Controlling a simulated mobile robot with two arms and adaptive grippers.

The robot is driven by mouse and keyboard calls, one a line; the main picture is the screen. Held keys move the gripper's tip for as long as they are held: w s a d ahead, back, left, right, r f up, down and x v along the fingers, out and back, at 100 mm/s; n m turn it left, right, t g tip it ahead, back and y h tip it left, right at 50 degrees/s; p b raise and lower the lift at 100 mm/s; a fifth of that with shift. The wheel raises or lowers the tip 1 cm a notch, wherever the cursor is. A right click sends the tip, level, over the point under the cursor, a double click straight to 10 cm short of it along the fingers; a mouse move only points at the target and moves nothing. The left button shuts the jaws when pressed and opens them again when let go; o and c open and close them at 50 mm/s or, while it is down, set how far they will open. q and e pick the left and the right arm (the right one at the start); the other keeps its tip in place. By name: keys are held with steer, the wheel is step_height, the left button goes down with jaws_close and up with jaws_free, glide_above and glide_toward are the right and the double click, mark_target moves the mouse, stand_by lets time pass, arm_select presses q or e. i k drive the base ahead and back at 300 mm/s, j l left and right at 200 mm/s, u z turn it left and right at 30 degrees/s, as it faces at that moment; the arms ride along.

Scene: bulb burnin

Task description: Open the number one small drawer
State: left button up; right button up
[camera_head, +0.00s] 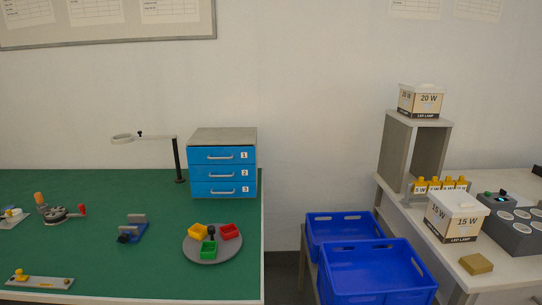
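A small cabinet (223,137) with a grey top stands at the back right of the green table. It has three blue drawers, one above another, with light handles and number labels. The number one drawer (208,155) is the top one and looks shut. The number two drawer (208,173) is in the middle and the number three drawer (207,190) at the bottom; both look shut. Neither of my grippers shows in the head view.
Left of the cabinet stands a black post (177,160) with a ring arm. A round grey tray (198,256) with coloured bins is in front. Blue crates (372,275) stand right of the green table (90,205). A white table (510,272) with lamp boxes is at the right.

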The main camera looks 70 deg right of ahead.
mark_target(196, 154)
steer(key=z, duration=2)
